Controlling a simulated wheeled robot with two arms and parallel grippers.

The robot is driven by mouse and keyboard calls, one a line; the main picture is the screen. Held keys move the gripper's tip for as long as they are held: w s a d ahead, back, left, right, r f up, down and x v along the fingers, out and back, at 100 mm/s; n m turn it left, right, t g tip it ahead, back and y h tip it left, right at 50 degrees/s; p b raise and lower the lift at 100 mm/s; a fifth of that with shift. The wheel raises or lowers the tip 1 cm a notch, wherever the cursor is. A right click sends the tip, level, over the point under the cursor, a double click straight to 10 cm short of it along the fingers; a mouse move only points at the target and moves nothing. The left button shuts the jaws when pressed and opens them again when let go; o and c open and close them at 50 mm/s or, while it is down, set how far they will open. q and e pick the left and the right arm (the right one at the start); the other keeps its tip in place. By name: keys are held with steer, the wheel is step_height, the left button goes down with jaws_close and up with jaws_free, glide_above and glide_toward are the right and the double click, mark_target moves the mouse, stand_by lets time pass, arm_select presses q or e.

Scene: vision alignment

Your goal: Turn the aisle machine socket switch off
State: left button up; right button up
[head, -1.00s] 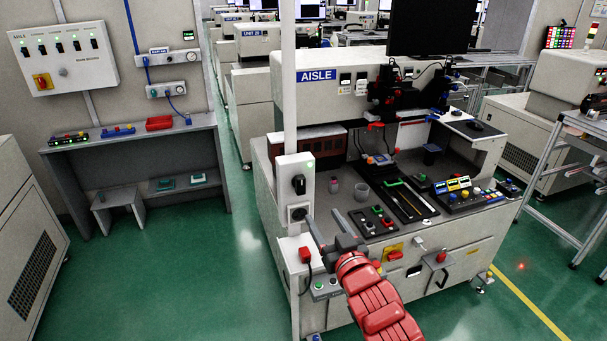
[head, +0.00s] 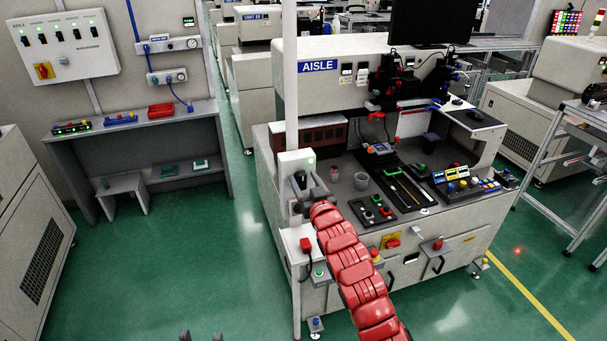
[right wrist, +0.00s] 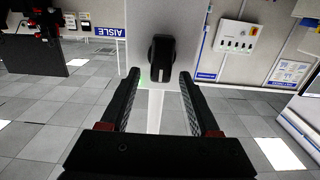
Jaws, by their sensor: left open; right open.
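The aisle machine socket switch is a pale box (head: 291,159) on the white post at the left front of the machine marked AISLE. It has a black rotary knob (head: 300,179) and a lit green lamp. In the right wrist view the knob (right wrist: 162,56) stands upright on the pale box (right wrist: 192,25). My right gripper (head: 308,193) is open at the knob, and its fingers (right wrist: 160,76) lie either side of the knob's line. Contact cannot be told. My left gripper (head: 201,336) is open and empty at the bottom edge, with only its fingertips showing.
A wall panel of switches (head: 64,47) is at the left. Green floor is clear at the lower left.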

steer(key=shift+w+a, duration=0.2)
steer(key=shift+w, duration=0.35)
jaws_close()
